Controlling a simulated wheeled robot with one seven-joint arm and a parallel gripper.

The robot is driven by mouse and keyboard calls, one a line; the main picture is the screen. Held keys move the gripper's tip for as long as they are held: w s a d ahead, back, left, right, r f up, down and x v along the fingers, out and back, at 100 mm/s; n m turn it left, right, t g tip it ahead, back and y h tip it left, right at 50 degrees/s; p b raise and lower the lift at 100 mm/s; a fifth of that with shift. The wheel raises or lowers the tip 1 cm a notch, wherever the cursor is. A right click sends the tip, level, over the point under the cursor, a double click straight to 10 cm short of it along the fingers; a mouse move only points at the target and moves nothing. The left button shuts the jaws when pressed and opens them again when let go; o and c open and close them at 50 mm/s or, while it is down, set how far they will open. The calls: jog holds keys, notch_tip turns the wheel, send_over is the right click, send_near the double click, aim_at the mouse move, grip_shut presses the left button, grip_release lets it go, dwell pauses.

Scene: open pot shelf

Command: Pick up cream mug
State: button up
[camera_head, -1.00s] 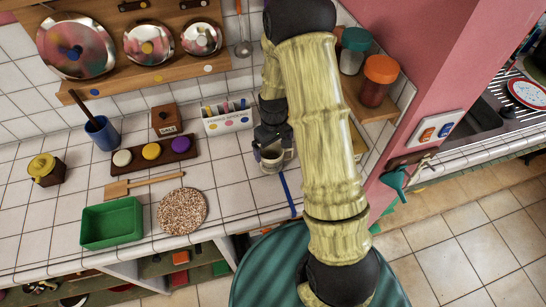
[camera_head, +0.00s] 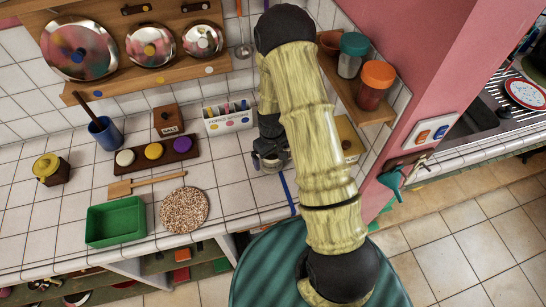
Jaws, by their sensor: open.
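The cream mug (camera_head: 271,166) stands on the white tiled counter. It is mostly hidden behind my gripper, with only a small pale part showing. My gripper (camera_head: 266,158) is open and right at the mug, reaching down from my arm. I cannot tell whether the fingers touch the mug or whether it sits between them.
A white box of spoons (camera_head: 228,119) stands close behind to the left. A blue strip (camera_head: 288,193) lies to the right. A speckled round mat (camera_head: 184,210), a green tray (camera_head: 115,222) and a wooden spatula (camera_head: 145,184) lie left. A shelf with jars (camera_head: 372,86) is at right.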

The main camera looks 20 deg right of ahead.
dwell(0.3)
jog(key=c, duration=1.3)
jog(key=shift+r, duration=0.1)
notch_tip(320, 180, up, 10)
jog(key=b, duration=0.2)
jog(key=shift+b, duration=0.4)
